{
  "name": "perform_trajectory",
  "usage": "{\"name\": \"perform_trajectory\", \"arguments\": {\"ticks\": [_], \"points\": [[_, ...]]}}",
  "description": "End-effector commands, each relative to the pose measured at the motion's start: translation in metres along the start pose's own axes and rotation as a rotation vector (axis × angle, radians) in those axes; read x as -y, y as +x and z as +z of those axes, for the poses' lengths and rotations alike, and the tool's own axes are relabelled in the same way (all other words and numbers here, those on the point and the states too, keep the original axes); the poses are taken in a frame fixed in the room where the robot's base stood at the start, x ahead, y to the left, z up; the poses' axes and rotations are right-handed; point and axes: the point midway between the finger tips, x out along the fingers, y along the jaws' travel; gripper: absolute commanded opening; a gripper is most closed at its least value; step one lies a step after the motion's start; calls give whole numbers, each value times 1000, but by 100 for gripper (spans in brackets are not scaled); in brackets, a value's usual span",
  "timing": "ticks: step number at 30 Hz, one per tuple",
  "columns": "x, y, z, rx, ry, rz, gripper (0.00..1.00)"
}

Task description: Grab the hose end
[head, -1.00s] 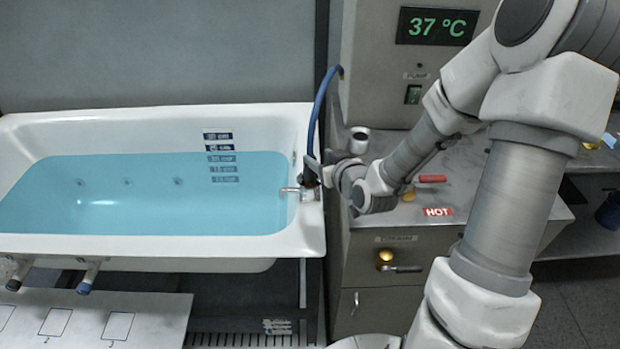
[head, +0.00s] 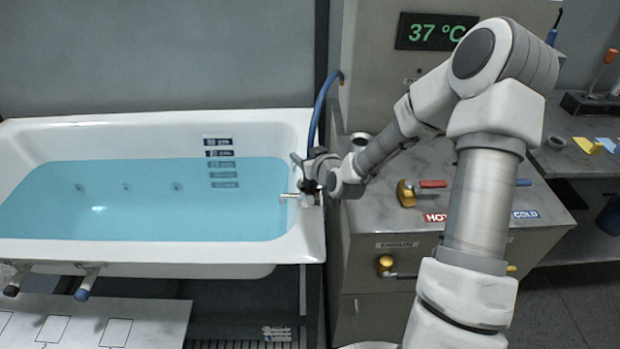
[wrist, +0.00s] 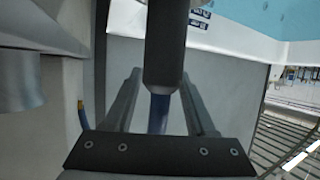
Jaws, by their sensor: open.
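The blue hose (head: 318,112) arches from the grey machine down to the tub's right rim. In the wrist view its dark cylindrical end (wrist: 165,45) is in front of my gripper, with the blue hose (wrist: 158,112) running on below it. In the wrist view my gripper's two fingers (wrist: 161,80) are apart, one on each side of the hose, and I see no clear contact. In the head view my gripper and wrist partly hide the hose end.
The white bathtub (head: 110,252) holds blue water.

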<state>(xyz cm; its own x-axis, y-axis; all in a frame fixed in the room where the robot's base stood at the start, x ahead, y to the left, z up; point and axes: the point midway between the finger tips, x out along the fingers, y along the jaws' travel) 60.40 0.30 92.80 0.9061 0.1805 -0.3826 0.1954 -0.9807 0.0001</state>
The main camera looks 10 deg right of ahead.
Motion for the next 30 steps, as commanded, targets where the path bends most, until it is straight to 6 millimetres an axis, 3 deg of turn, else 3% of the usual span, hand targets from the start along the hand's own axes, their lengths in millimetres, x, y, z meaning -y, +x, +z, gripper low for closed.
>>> {"name": "perform_trajectory", "arguments": {"ticks": [4,13,30], "points": [[0,0,0,0,0,0,52],[0,0,0,1,0,0,0],[0,-1,2,6,1,-1,0]]}}
